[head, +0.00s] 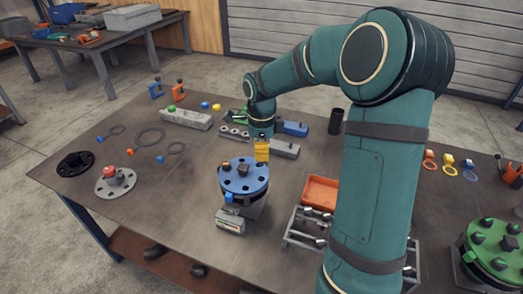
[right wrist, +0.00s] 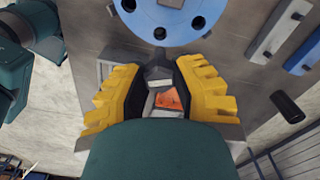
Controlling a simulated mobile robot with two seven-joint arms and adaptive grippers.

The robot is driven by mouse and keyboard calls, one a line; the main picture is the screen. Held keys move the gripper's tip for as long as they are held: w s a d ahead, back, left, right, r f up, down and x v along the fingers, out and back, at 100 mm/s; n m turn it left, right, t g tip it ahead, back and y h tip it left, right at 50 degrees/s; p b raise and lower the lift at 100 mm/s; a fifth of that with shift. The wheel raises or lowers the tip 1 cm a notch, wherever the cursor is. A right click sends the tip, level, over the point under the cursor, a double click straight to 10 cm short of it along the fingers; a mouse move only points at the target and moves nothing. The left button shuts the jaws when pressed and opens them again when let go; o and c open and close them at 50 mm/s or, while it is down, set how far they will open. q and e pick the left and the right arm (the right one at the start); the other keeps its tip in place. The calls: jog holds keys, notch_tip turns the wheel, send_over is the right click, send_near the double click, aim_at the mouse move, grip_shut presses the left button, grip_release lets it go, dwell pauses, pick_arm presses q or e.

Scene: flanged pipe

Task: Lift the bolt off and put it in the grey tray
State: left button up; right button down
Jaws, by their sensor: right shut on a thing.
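The blue round flange (head: 240,181) sits on a dark pipe stand in the middle of the table, with holes around its rim. In the right wrist view the flange (right wrist: 187,27) is at the top. My right gripper (head: 262,158) is over the flange's far right edge. Its yellow fingers (right wrist: 158,78) are shut on a dark grey bolt (right wrist: 157,62), which shows in the right wrist view between the tips. The bolt is hidden in the head view. A grey tray-like frame (head: 300,241) stands right of the flange, partly behind my arm. My left gripper is not in view.
An orange tray (head: 320,193) stands behind the grey frame. A small grey box (head: 230,222) is in front of the flange. Grey and blue blocks (head: 294,128) lie behind the gripper. A green flange (head: 490,250) is at the right.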

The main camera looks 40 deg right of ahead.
jog(key=shift+r+p, duration=1.95)
jog(key=shift+r, duration=0.55)
jog(key=shift+f, duration=0.1)
